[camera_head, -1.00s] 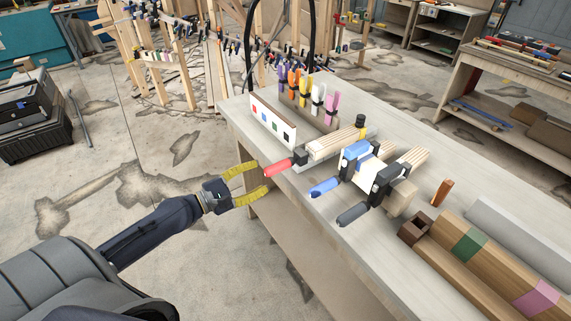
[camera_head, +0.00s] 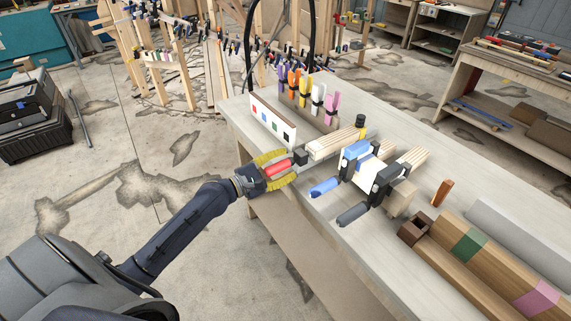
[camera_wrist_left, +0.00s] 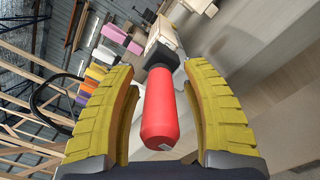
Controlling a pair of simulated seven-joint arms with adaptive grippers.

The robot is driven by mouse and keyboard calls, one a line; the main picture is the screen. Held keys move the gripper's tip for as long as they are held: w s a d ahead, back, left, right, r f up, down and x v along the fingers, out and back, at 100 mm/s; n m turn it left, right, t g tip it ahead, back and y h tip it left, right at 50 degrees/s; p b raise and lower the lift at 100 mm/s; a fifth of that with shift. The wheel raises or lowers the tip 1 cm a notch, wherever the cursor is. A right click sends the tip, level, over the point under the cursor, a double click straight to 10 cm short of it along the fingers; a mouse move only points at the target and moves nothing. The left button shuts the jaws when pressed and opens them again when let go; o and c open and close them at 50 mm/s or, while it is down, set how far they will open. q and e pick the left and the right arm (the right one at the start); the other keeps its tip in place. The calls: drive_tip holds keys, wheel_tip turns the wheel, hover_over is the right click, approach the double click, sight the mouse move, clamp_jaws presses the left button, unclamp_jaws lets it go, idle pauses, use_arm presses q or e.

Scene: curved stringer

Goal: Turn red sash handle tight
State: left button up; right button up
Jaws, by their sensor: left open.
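The red sash handle (camera_head: 279,169) sticks out past the near left edge of the workbench, on a clamp with a dark head (camera_head: 299,158) beside pale wood strips (camera_head: 332,144). My left gripper (camera_head: 279,167) is open, with its yellow fingers on either side of the red handle. In the left wrist view, the red handle (camera_wrist_left: 159,110) lies between the two yellow fingers, with a visible gap on both sides. My right gripper is not in view.
A blue handle (camera_head: 324,187) and a dark grey handle (camera_head: 353,214) stick out to the right of the red one. A white panel with coloured squares (camera_head: 272,123) and several coloured clamps (camera_head: 309,93) stand behind.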

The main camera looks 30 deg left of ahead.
use_arm(q)
drive_tip(key=shift+o, duration=0.2)
clamp_jaws()
idle(0.3)
